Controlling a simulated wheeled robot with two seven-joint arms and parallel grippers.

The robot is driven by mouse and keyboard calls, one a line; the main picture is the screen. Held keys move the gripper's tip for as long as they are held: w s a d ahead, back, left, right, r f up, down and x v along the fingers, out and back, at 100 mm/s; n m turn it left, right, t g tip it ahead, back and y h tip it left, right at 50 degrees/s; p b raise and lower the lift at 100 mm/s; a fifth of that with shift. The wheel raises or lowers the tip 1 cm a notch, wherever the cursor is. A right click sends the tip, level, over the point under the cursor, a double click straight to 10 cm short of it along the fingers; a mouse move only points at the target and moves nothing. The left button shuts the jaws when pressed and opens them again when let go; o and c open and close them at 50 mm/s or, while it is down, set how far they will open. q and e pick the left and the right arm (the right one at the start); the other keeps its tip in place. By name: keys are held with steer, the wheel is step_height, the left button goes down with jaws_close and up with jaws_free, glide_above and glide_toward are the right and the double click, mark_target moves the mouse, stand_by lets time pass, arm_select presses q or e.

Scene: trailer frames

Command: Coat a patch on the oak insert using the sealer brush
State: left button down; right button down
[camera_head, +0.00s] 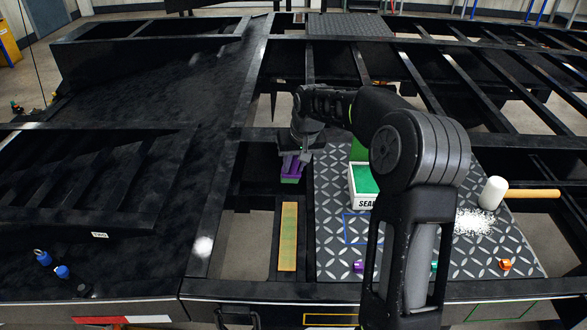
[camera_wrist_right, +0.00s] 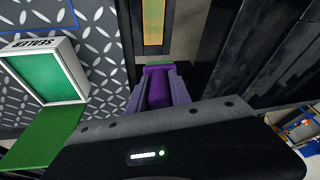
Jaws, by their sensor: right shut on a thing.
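The sealer brush (camera_head: 292,168) is purple with a green end. My right gripper (camera_head: 294,158) is shut on it and holds it beyond the far end of the oak insert. In the wrist view the purple brush (camera_wrist_right: 159,90) sits between the fingers. The oak insert (camera_head: 288,237) is a narrow tan strip with a greenish middle, set in the black frame; it also shows in the wrist view (camera_wrist_right: 155,32). The white sealer tray (camera_head: 363,203), holding green, stands right of the brush, partly hidden by my right arm. My left gripper is out of view.
A patterned metal plate (camera_head: 335,262) lies right of the insert. On it are white granules (camera_head: 474,221), a mallet with a white head (camera_head: 493,192), and small purple (camera_head: 358,266) and orange (camera_head: 505,264) pieces. Open gaps lie between the black beams.

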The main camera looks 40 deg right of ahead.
stand_by(0.4)
steer(key=shift+f+b, duration=0.45)
steer(key=shift+f, duration=0.05)
steer(key=shift+r, duration=0.1)
steer(key=shift+r, duration=0.45)
